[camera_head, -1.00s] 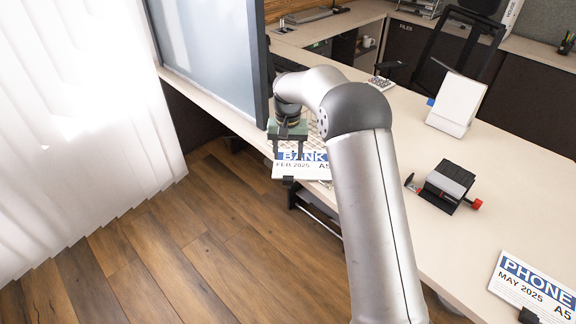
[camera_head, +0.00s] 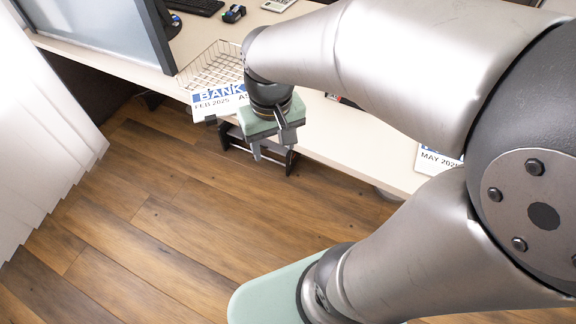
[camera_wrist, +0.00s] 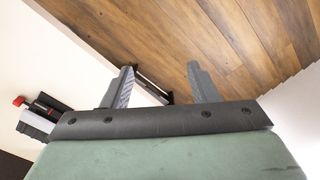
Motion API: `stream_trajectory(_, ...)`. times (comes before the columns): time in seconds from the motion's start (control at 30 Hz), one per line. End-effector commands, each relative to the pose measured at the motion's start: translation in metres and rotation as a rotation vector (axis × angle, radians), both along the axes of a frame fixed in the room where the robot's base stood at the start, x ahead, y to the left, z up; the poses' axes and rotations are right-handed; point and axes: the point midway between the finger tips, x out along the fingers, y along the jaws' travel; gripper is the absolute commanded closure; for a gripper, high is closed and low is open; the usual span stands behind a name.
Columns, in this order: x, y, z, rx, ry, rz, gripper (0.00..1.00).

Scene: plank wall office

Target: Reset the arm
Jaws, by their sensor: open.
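My gripper (camera_head: 273,150) hangs beside the desk's front edge, in front of the wire tray and over the floor. Its fingers point down. In the wrist view my gripper (camera_wrist: 159,76) shows two grey fingers spread apart with nothing between them, and the wood floor behind. My arm fills the right of the head view.
A wire tray (camera_head: 208,66) sits on the desk (camera_head: 345,113) behind the BANK sign. A partly hidden MAY 2025 sign (camera_head: 433,160) is at the right. The wood floor (camera_head: 150,215) is clear. A black and red device (camera_wrist: 40,115) shows in the wrist view.

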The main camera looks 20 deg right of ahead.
Motion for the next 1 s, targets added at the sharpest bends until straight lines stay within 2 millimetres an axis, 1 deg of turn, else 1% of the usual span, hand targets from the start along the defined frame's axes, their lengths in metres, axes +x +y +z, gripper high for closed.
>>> stream_trajectory(0.03, -0.023, -0.003, -0.005, 0.003, -0.006, 0.001, 0.46)
stream_trajectory(0.1, -0.044, -0.006, -0.013, 0.007, -0.008, 0.008, 0.46)
stream_trajectory(0.2, -0.061, -0.008, -0.019, 0.01, -0.009, 0.012, 0.46)
stream_trajectory(0.23, -0.063, -0.008, -0.02, 0.011, -0.01, 0.013, 0.46)
stream_trajectory(0.33, -0.066, -0.008, -0.022, 0.011, -0.008, 0.015, 0.46)
stream_trajectory(1.0, -0.065, -0.008, -0.02, 0.011, -0.008, 0.014, 0.46)
